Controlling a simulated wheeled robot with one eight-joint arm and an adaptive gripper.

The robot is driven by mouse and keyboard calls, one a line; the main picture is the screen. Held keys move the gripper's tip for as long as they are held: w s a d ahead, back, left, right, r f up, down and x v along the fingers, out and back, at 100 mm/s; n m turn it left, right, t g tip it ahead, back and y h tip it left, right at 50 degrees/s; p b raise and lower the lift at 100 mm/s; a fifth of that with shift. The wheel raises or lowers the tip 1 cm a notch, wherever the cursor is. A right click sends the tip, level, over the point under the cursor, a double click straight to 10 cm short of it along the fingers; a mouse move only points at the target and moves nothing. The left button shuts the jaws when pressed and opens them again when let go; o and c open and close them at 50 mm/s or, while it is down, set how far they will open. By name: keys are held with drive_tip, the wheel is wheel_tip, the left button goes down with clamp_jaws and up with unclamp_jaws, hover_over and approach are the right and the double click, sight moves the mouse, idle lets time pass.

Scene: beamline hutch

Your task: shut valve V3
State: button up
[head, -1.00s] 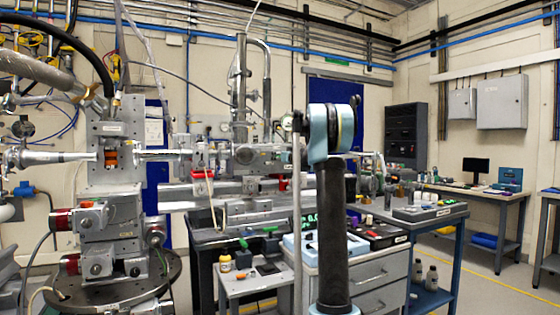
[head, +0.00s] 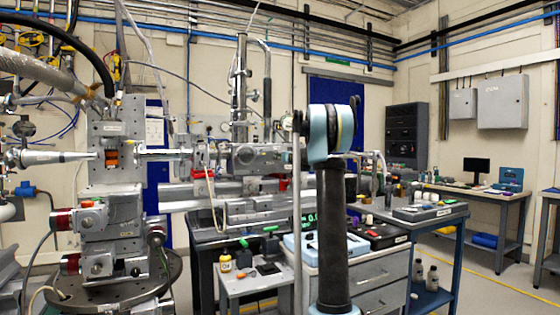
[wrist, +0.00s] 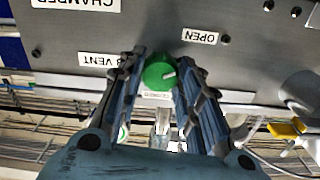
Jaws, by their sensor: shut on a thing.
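In the wrist view, the picture is upside down and shows a grey panel (wrist: 240,25) with a round green valve knob (wrist: 157,73). A white pointer mark on the knob faces right in the picture. A label ending in "3 VENT" (wrist: 100,60) is beside the knob, partly covered by a finger. An "OPEN" label (wrist: 199,36) is at upper right. My gripper (wrist: 161,68) is shut on the green knob, one ridged finger on each side. In the head view, my arm stands in front, and the gripper's hold and the knob cannot be made out.
In the head view, a drawer cabinet (head: 372,284) and a blue-framed bench (head: 446,220) stand close to my arm. Beamline equipment (head: 118,170) fills the left. Open floor (head: 505,285) is at lower right.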

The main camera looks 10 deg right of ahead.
drive_tip(key=m, duration=2.3)
drive_tip(key=shift+d+f, duration=0.2)
drive_tip(key=shift+m, duration=0.3)
drive_tip(key=o, duration=1.1)
drive_tip(key=shift+f, duration=0.1)
drive_tip(key=shift+d, duration=0.2)
drive_tip(key=shift+v, duration=5.9)
